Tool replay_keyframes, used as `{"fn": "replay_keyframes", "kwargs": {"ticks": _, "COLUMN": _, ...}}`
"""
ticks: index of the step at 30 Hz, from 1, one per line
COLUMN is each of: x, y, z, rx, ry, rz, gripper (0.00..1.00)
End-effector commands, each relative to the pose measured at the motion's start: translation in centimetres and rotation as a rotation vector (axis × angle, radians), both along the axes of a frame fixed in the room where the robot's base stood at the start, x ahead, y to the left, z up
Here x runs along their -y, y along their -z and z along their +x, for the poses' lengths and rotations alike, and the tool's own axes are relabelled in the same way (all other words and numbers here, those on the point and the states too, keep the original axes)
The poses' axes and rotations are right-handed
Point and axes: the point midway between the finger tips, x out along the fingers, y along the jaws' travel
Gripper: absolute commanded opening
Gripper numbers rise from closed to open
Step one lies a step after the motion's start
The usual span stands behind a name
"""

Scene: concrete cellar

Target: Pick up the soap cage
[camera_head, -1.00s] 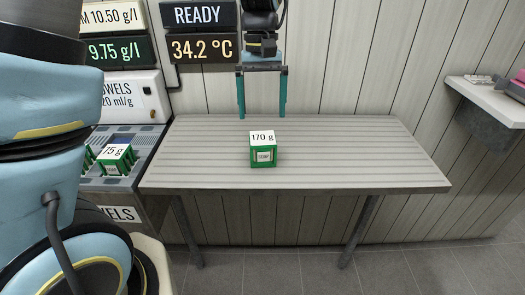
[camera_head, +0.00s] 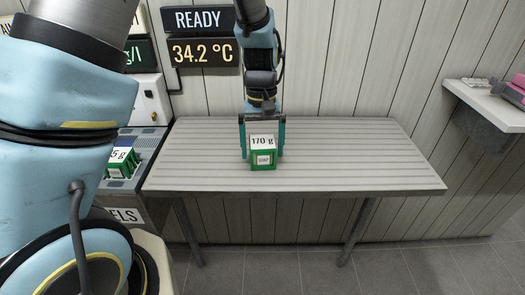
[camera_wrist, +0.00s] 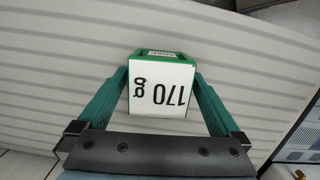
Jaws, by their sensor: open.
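The soap cage is a small green box (camera_head: 263,157) with a white top marked "170 g" and a soap label on its front. It sits upright on the slatted table (camera_head: 360,150), left of the table's middle. My gripper (camera_head: 262,150) is down at the cage with its teal fingers open, one on each side. In the wrist view the cage (camera_wrist: 161,85) lies between the two fingertips of my gripper (camera_wrist: 160,75). The fingers reach along its sides, and I cannot tell whether they touch it.
A second green cage (camera_head: 122,162) stands on a grey unit left of the table, partly hidden by my arm. A sign reads READY and 34.2 °C (camera_head: 203,50) on the wall. A shelf (camera_head: 490,103) with pink items is at right. The table's right half is clear.

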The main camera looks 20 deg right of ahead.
Motion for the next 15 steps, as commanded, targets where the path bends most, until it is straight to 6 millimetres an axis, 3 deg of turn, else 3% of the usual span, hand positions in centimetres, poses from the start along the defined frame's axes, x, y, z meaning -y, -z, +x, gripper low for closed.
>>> {"fn": "replay_keyframes", "kwargs": {"ticks": 2, "x": 0.00, "y": 0.00, "z": 0.01, "rx": 0.000, "ry": 0.000, "rz": 0.000, "gripper": 0.99}}
{"fn": "replay_keyframes", "kwargs": {"ticks": 15, "x": 0.01, "y": -0.04, "z": 0.01, "rx": 0.000, "ry": 0.000, "rz": 0.000, "gripper": 0.49}}
